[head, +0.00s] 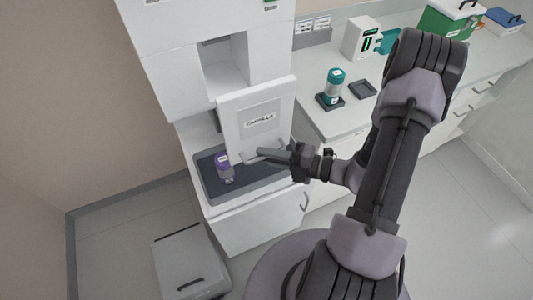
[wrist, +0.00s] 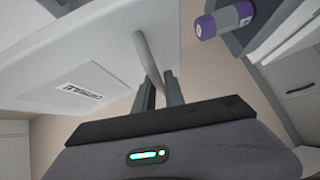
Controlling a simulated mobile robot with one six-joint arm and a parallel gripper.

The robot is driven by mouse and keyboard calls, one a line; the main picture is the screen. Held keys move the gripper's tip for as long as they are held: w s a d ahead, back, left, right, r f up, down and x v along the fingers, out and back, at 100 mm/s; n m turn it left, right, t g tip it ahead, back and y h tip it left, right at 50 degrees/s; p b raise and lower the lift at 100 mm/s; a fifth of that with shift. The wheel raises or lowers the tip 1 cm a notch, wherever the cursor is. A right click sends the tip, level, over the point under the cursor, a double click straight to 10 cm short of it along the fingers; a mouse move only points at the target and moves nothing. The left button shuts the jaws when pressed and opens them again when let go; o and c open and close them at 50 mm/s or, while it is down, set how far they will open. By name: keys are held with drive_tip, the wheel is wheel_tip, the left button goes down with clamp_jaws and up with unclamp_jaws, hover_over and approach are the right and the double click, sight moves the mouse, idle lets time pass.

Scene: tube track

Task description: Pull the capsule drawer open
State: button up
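The capsule drawer has a white front panel (head: 258,118) with a label reading "CAPSULE", on the white machine. The same panel shows large at left in the wrist view (wrist: 75,60). Its pale bar handle (head: 262,154) is low on the panel. In the wrist view the handle (wrist: 147,58) runs down between my two fingers. My gripper (wrist: 159,88) appears shut on it, also seen in the head view (head: 268,154). The panel stands out in front of the machine's body, with a dark gap at its left. The drawer's inside is hidden behind the panel.
A purple-capped bottle (head: 224,167) stands on the dark tray (head: 252,175) below the panel, left of my gripper. A white bin (head: 185,265) is on the floor at left. The counter at right holds a teal-capped jar (head: 333,85) and a small white device (head: 362,38).

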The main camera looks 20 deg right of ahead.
drive_tip(key=shift+o, duration=1.3)
drive_tip(key=p+v, duration=0.2)
drive_tip(key=v, duration=1.5)
drive_tip(key=shift+d+p, duration=0.2)
drive_tip(key=shift+p, duration=0.15)
drive_tip(key=shift+s, duration=0.1)
